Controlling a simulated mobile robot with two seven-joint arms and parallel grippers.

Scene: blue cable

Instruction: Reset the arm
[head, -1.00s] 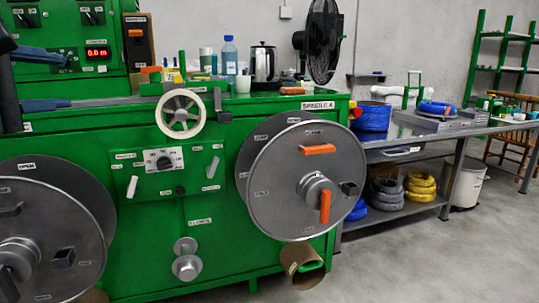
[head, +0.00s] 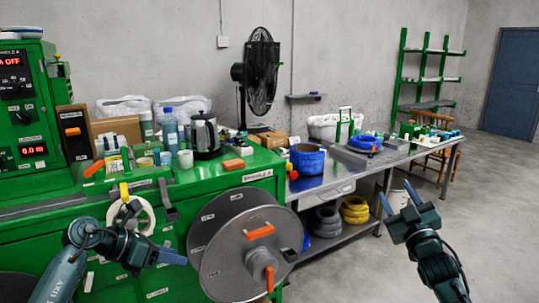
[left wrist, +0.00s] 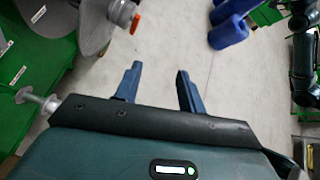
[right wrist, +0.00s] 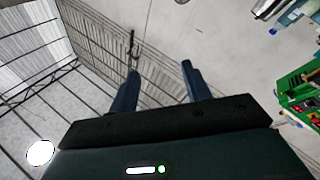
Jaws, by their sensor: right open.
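My left arm comes in at the lower left of the head view. Its gripper (head: 166,254) is in front of the green machine, left of the large grey spool disc (head: 248,245). In the left wrist view its fingers (left wrist: 160,72) stand apart with nothing between them. My right gripper (head: 398,196) is raised at the right, over the floor side of the grey bench. In the right wrist view its fingers (right wrist: 160,70) are apart and empty. A blue cable coil (head: 307,160) stands on the bench, and another blue coil (head: 365,142) lies further back.
The green machine (head: 225,172) carries a kettle (head: 206,136), bottles and cups. The grey bench (head: 335,184) holds grey and yellow coils (head: 354,209) on its lower shelf. A fan (head: 258,75), green shelving and a chair are behind. Open floor lies at the right.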

